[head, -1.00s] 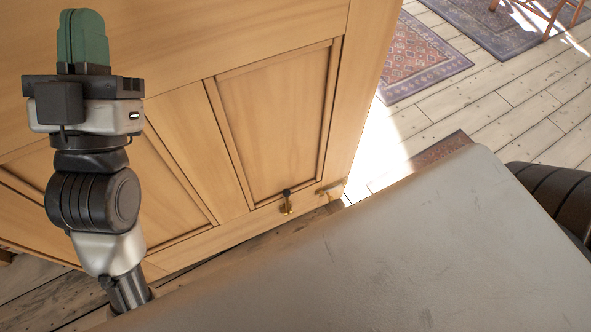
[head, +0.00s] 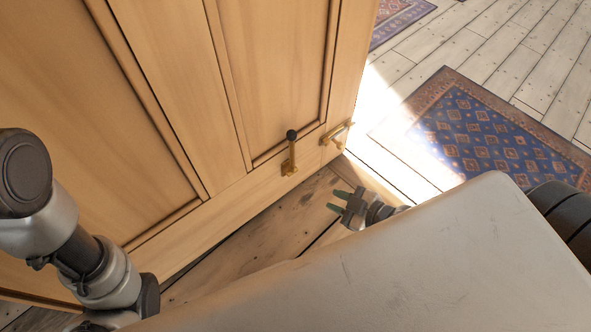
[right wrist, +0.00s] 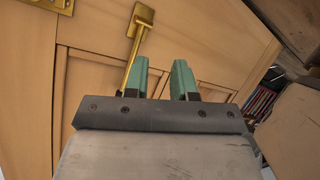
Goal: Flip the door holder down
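The door holder (head: 290,158) is a brass stem with a black tip, mounted low on the wooden door (head: 165,75). It stands with its tip up in the head view. My right gripper (head: 338,201) is open and empty, to the right of and below the holder, apart from it in that view. In the right wrist view, the holder's brass plate and stem (right wrist: 136,40) run down beside the left green finger of my right gripper (right wrist: 163,62); its tip end is mostly hidden behind the gripper body. My left gripper is out of view; only my left arm's links show.
A second brass fitting (head: 338,132) sits near the door's edge, right of the holder. Wooden floor (head: 265,230) lies below the door. A blue patterned rug (head: 490,135) lies at the right. A row of books (right wrist: 262,100) shows in the right wrist view.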

